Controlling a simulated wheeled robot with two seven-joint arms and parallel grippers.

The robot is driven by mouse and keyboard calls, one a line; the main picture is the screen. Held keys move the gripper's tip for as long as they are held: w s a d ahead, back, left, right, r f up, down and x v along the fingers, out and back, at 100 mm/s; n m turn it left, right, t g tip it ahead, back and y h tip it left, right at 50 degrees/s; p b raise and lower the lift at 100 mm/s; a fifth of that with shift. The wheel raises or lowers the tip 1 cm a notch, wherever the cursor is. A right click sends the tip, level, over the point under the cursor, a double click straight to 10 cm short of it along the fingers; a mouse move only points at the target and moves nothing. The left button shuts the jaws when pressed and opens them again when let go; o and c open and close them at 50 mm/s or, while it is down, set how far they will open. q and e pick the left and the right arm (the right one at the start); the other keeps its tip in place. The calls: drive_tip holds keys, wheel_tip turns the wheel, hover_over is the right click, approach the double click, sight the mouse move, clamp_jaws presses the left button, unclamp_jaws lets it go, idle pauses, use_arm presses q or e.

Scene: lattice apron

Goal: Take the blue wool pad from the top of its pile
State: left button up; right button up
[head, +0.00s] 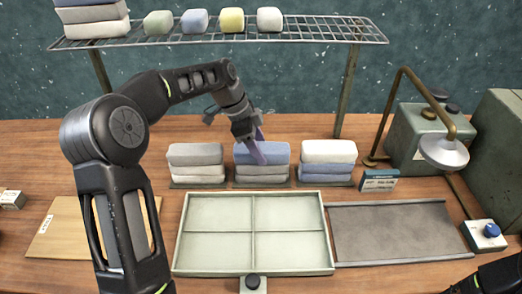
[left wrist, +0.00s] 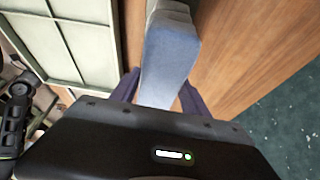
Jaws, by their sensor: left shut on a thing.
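The blue wool pad (head: 278,153) is on top of the middle pile, over grey pads (head: 262,170). It looks level, and I see no clear gap below it. My left gripper (head: 259,152) comes down from above and is shut on the blue pad, with purple fingers at its front and back faces. In the left wrist view the blue-grey pad (left wrist: 170,55) lies between the two fingers (left wrist: 158,92). Only a dark link of my right arm shows at the lower right of the head view; its gripper is out of frame.
A grey pile (head: 195,154) stands left, and a white-topped pile (head: 328,151) right. A divided tray (head: 254,231) lies in front, beside a dark grey mat (head: 390,230). A wire shelf (head: 330,30) is above and behind. A lamp (head: 443,152) stands right.

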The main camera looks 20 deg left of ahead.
use_arm(q)
drive_tip(key=shift+r+b, duration=0.35)
drive_tip(key=shift+r, duration=0.4)
drive_tip(key=s+d+b, duration=0.2)
drive_tip(key=s+d, duration=0.2)
drive_tip(key=s, duration=0.4)
drive_tip(key=s+d+b, duration=0.3)
drive_tip(key=s, duration=0.5)
drive_tip(key=shift+s+d+b, duration=0.15)
drive_tip(key=shift+d+b, duration=0.15)
drive_tip(key=shift+d, duration=0.1)
